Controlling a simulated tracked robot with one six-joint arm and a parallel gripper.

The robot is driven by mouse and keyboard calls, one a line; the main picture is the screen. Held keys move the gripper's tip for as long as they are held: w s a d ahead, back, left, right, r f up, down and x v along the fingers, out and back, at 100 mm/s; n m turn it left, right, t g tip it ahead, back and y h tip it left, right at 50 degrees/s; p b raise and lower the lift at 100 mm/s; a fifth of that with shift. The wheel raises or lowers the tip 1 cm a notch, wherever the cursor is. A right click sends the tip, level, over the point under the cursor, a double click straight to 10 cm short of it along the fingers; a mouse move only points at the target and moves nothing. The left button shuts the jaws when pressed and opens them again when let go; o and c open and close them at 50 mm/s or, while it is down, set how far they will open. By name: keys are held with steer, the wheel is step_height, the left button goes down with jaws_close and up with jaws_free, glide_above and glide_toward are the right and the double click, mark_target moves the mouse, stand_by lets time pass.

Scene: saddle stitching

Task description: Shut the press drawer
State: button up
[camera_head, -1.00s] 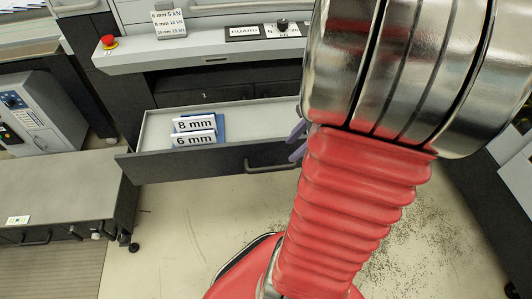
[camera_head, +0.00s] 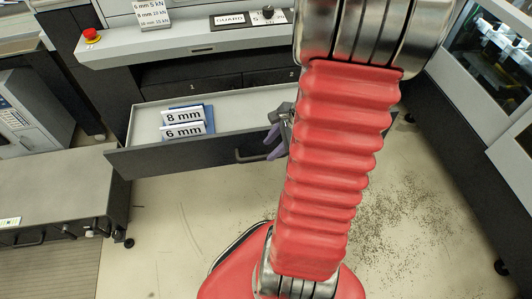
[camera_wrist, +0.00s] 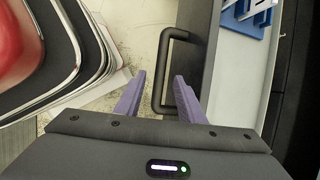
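The press drawer (camera_head: 140,160) stands open from the grey press, with blocks marked 8 mm (camera_head: 184,116) and 6 mm (camera_head: 184,131) on a blue base inside. Its black bar handle (camera_head: 245,157) is on the dark front; it also shows in the wrist view (camera_wrist: 163,70). My gripper (camera_head: 276,144) is at the right part of the drawer front, partly hidden behind my red arm. In the wrist view my gripper (camera_wrist: 160,92) has its two purple fingers apart, with the near end of the handle between them. The fingers do not appear to grip it.
The press ledge above carries a red stop button (camera_head: 91,35) and a GUARD label (camera_head: 229,19). A grey cabinet (camera_head: 55,190) on casters stands at the left. A machine with windows (camera_head: 485,60) is at the right. The floor in front is open, with dark specks.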

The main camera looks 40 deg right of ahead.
mark_target(263, 157)
steer(key=shift+x, duration=2.8)
steer(key=shift+c, duration=0.4)
jaws_close()
steer(key=shift+a, duration=0.1)
